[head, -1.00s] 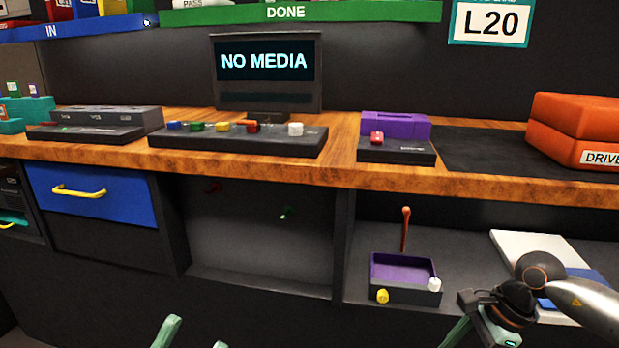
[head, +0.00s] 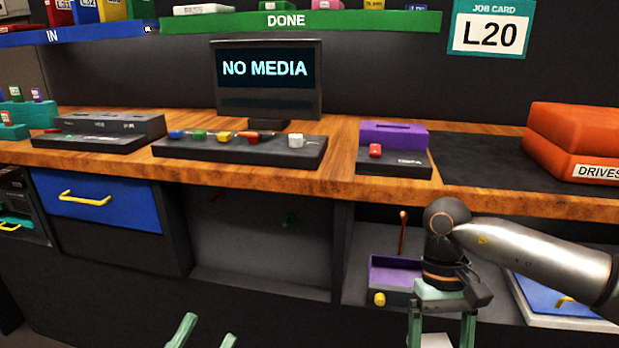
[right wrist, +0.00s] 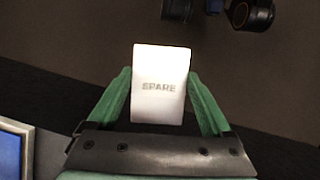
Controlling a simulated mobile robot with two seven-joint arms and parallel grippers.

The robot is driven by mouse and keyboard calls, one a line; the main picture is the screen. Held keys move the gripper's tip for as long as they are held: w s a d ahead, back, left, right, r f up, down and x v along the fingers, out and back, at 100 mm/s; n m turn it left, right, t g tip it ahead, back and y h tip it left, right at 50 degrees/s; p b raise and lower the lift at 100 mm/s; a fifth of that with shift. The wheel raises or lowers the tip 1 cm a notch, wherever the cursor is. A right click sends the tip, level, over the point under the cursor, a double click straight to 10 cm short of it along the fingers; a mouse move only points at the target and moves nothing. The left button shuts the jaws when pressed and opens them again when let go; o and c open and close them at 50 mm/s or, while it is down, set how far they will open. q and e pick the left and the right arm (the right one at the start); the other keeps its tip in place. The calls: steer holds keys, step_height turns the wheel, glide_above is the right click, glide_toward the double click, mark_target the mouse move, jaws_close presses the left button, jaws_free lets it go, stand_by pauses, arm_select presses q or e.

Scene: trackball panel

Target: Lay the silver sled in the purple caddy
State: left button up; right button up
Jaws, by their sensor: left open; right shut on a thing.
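My right gripper (head: 441,325) is low at the right, in front of the lower shelf, shut on a pale block marked SPARE (right wrist: 160,85). The block is upright between the fingers in the right wrist view; I cannot tell whether it is the silver sled. A purple slotted box (head: 394,134) stands on the counter behind a black unit with a red piece. A dark tray with a purple inside (head: 393,271) sits on the lower shelf, partly hidden by my right arm. I cannot tell which is the caddy. My left gripper (head: 205,336) is open and empty at the bottom edge.
A black panel (head: 240,152) with coloured pieces stands mid-counter below a NO MEDIA screen (head: 266,70). Orange cases (head: 575,140) stand at the right. A blue drawer (head: 95,205) is at the left. A white-edged blue item (head: 565,300) lies on the lower shelf.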

arm_select(q)
steer(key=w+a+f+n+g+y+p, duration=0.4)
steer(key=y+p, duration=0.3)
steer(key=p, duration=0.9)
steer(key=s+f+n+g+y+p, duration=0.2)
steer(key=s+f+g+p, duration=0.3)
steer(key=p, duration=0.9)
steer(key=s+n+g, duration=0.1)
steer(key=s+g, duration=0.2)
steer(key=s, duration=0.1)
steer(key=shift+s+a+f, duration=0.3)
